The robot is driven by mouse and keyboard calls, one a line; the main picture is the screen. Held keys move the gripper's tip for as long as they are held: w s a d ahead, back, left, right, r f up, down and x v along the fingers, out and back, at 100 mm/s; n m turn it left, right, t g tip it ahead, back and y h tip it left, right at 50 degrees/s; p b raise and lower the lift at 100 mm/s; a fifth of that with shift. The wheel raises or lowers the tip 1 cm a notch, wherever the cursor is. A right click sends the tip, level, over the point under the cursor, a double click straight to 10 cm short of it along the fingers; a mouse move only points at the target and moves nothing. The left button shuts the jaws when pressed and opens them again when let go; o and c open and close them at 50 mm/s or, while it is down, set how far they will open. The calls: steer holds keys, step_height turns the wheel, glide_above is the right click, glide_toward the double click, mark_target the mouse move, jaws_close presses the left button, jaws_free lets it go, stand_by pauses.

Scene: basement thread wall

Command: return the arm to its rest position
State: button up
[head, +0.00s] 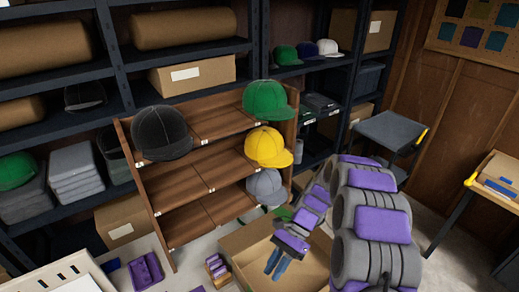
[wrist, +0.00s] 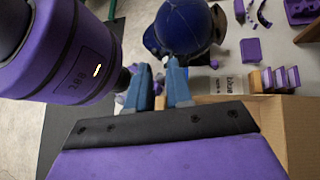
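My gripper (head: 277,265) hangs over the open cardboard box at the lower middle of the head view, its blue fingers pointing down. In the wrist view my gripper (wrist: 160,72) has its two fingers apart, with nothing seen between them. A dark blue cap (wrist: 186,28) shows just beyond the fingertips there; whether they touch it I cannot tell. My purple and grey arm reaches in from the right of the head view and hides part of the box and floor.
A wooden rack (head: 180,216) holds black, green, yellow and grey caps. The cardboard box (head: 247,240) stands before it. A table (head: 170,278) with purple parts is at the lower left. A grey-topped cart (head: 390,130) and a workbench (head: 490,185) stand right.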

steer(key=s+d+r+n+t+h+b, duration=0.1)
steer(key=s+d+r+n+t+h, duration=0.2)
steer(key=s+r, duration=0.4)
steer(key=s+d+r+n+t+h+b, duration=0.1)
steer(key=s+d+r+n+h+b, duration=0.3)
steer(key=s, duration=0.6)
steer(key=s+d+r+n+t+p, duration=0.1)
steer(key=s+d+n+t, duration=0.1)
steer(key=s, duration=0.6)
steer(key=shift+d+n, duration=0.15)
steer(key=shift+n, duration=0.45)
steer(key=shift+s, duration=0.15)
